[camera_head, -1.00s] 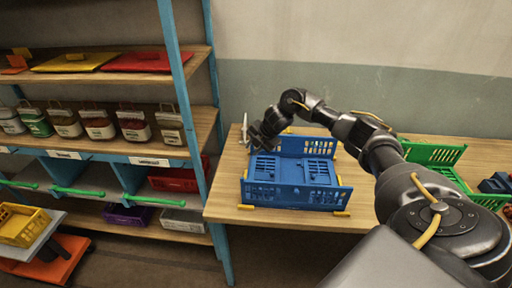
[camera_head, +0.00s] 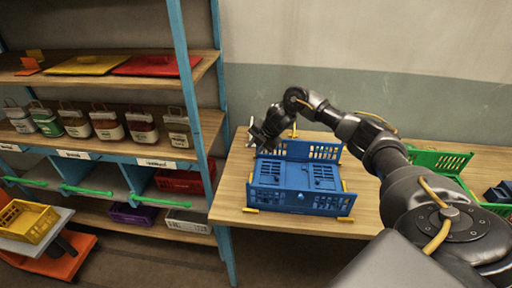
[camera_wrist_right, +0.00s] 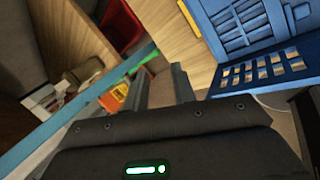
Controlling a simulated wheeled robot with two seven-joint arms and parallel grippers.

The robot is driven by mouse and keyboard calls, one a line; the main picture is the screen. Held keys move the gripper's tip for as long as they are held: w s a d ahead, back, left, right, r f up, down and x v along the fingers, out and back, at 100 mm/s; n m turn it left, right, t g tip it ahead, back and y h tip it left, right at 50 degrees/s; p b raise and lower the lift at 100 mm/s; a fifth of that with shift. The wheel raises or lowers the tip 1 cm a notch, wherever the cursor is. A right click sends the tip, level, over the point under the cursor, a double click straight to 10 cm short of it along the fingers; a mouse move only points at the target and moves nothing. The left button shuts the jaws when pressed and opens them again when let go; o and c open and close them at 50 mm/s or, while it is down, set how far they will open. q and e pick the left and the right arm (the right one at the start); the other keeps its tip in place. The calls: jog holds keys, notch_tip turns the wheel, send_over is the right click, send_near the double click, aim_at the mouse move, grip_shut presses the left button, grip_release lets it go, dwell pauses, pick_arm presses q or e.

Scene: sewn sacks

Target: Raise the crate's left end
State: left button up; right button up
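The blue crate (camera_head: 297,200) stands on the wooden table (camera_head: 237,188). Its long back and front walls are upright. Slatted panels lie flat inside, and the left panel (camera_head: 269,172) is down, not upright. Yellow pieces show at the crate's corners. My right gripper (camera_head: 251,132) is above the crate's back left corner, apart from the panel as far as I can see. In the right wrist view its two fingers (camera_wrist_right: 161,88) are apart with nothing between them, and the crate (camera_wrist_right: 250,30) is at the upper right. My left gripper is not in view.
A green crate (camera_head: 440,161) stands on the table to the right, behind my right arm. A narrow strip of table left of the crate is clear.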

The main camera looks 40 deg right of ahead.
jog(key=b+v, duration=0.2)
jog(key=v, duration=0.9)
jog(key=shift+f, duration=0.15)
